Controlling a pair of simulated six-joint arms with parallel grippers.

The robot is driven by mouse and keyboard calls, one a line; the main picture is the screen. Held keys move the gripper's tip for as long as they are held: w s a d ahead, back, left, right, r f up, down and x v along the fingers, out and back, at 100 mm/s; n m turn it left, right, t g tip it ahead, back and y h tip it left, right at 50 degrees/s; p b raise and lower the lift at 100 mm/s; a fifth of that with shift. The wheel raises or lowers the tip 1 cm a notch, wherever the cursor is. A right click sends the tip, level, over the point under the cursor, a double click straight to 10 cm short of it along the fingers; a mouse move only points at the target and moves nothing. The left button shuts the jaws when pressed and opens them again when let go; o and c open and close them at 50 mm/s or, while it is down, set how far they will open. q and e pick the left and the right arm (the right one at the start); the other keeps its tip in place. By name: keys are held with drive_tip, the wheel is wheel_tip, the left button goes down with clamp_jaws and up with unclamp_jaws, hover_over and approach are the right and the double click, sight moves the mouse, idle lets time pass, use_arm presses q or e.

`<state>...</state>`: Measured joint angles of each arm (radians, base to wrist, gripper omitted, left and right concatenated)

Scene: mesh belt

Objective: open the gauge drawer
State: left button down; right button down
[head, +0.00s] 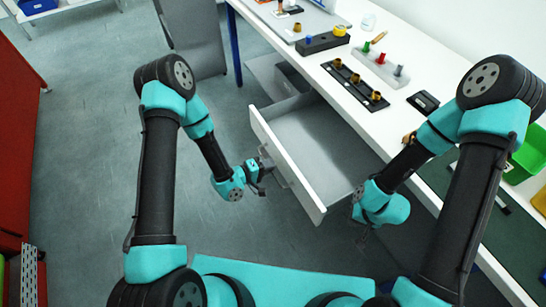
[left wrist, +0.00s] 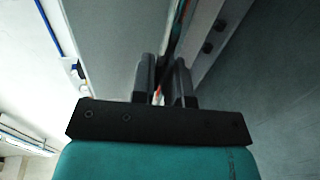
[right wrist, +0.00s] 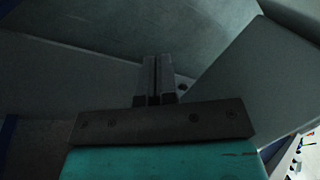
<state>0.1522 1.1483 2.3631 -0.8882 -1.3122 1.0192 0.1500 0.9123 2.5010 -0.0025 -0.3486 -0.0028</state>
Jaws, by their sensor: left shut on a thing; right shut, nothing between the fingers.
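The gauge drawer (head: 318,150) is pulled out from under the white bench, and its grey inside shows as empty. Its white front panel (head: 282,160) faces my left arm. My left gripper (head: 268,168) is at the outer side of that front, shut on the drawer's handle; the handle itself is mostly hidden by the fingers. In the left wrist view the fingers (left wrist: 166,85) close around a thin dark bar beside the drawer front. My right gripper (head: 362,232) is shut and empty, low near the drawer's right end; its fingers also show in the right wrist view (right wrist: 155,80).
The white bench top (head: 400,105) holds a black strip with brass fittings (head: 355,85), a grey block with coloured plugs (head: 380,65), a small black box (head: 423,102) and a green bin (head: 525,160). Another open drawer (head: 275,75) is further back.

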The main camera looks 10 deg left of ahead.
use_arm(q)
drive_tip(key=f+v, duration=0.1)
drive_tip(key=v, duration=0.5)
drive_tip(key=shift+a+f, duration=0.1)
drive_tip(key=c, duration=1.1)
unclamp_jaws()
drive_tip(key=shift+c, duration=0.2)
drive_tip(key=shift+s+a, duration=0.1)
drive_tip(key=v, duration=0.7)
drive_tip(key=shift+a, duration=0.15)
